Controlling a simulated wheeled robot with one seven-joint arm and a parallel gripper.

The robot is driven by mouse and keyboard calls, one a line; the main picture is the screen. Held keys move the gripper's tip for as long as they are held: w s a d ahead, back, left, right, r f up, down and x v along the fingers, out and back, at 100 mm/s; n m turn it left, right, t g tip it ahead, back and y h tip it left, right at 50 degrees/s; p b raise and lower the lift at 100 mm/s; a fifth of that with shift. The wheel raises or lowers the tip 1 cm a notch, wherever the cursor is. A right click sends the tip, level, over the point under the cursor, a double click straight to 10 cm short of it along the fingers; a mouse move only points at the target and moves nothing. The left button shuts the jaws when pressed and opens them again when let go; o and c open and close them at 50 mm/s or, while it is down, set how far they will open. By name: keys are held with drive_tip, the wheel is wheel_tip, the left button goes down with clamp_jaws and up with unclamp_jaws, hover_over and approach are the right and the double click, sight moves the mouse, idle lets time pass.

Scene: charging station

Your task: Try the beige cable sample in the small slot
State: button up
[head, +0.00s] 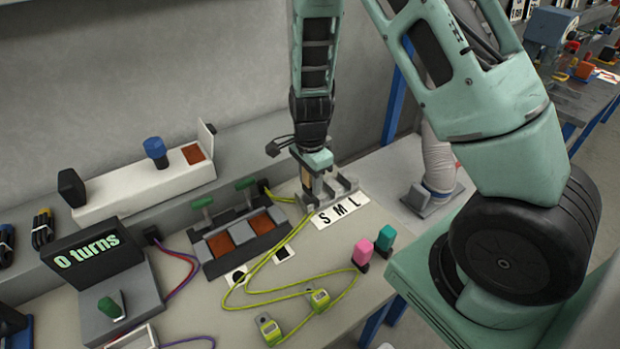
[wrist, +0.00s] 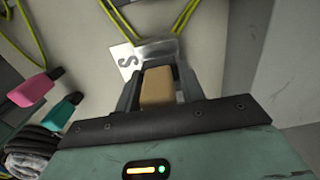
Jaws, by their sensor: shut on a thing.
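My gripper (head: 314,184) points down at the left end of a grey slotted block (head: 346,189), above the letter S on the white S M L label strip (head: 341,212). In the wrist view my gripper (wrist: 160,75) is shut on the beige cable sample (wrist: 158,90), which sits between the two fingers. The letter S (wrist: 128,62) shows just beside the fingertips in that view. The small slot is hidden by the gripper and the sample, so I cannot tell whether the sample's tip is inside it.
A pink-topped plug (head: 362,252) and a teal-topped plug (head: 384,239) stand at the front right. Yellow-green cables (head: 285,292) loop over the bench front. A dark two-bay unit with green handles (head: 240,240) stands left, near a "0 turns" display (head: 88,252).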

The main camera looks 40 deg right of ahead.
drive_tip(key=shift+f, duration=0.45)
drive_tip(key=o, duration=1.2)
drive_tip(key=shift+c, duration=0.2)
wheel_tip(320, 180, up, 17)
drive_tip(key=shift+r+p, duration=0.2)
drive_tip(key=shift+p, duration=0.1)
